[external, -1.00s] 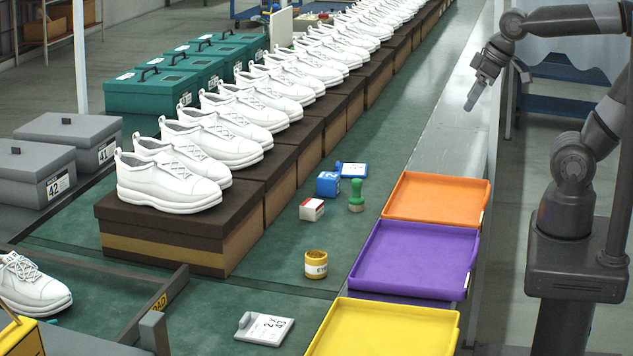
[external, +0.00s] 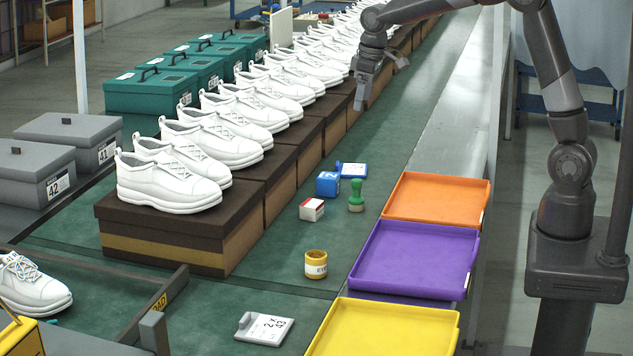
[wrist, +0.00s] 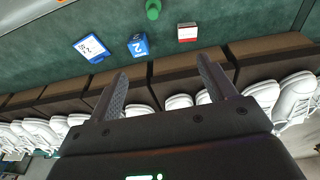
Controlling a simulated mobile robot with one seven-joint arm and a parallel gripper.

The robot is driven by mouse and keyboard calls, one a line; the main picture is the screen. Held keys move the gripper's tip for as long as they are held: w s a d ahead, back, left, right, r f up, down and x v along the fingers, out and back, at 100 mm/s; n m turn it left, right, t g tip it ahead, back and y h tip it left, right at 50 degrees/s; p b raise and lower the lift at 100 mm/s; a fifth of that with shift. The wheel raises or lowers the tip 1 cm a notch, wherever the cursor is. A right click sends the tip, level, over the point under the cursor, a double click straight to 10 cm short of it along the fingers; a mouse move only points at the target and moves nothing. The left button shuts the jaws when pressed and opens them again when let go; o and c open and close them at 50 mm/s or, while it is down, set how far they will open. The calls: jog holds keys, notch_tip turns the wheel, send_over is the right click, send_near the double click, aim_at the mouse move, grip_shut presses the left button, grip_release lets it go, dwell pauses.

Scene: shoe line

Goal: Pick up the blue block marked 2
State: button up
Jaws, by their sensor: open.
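The blue block marked 2 (external: 328,184) stands on the green belt, right of the row of shoe boxes. It also shows in the wrist view (wrist: 138,45) with a white 2 on its face, beyond my fingertips and between their lines. My gripper (external: 360,104) hangs above and behind the block in the external view, over the right edge of the shoe row. In the wrist view my gripper (wrist: 160,75) has its two fingers wide apart with nothing between them.
Near the block are a blue-and-white card (external: 352,170), a green stamp (external: 356,197) and a red-and-white block (external: 312,210). A yellow jar (external: 316,264) stands nearer. Orange (external: 436,222), purple (external: 405,290) and yellow (external: 325,340) trays line the right. White shoes (external: 168,182) top the boxes.

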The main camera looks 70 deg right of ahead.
jog(key=w+d+f+g, duration=0.1)
jog(key=w+d+f, duration=0.45)
jog(key=f, duration=0.25)
jog(key=g, duration=0.1)
send_over(328, 175)
jog(key=f, duration=1)
jog(key=shift+s+a+f, duration=0.1)
jog(key=shift+s, duration=0.3)
notch_tip(328, 175, down, 6)
jog(key=shift+r, duration=0.1)
jog(key=f, duration=0.5)
jog(key=shift+w, duration=0.3)
jog(key=shift+c, duration=0.2)
jog(key=c, duration=1.1)
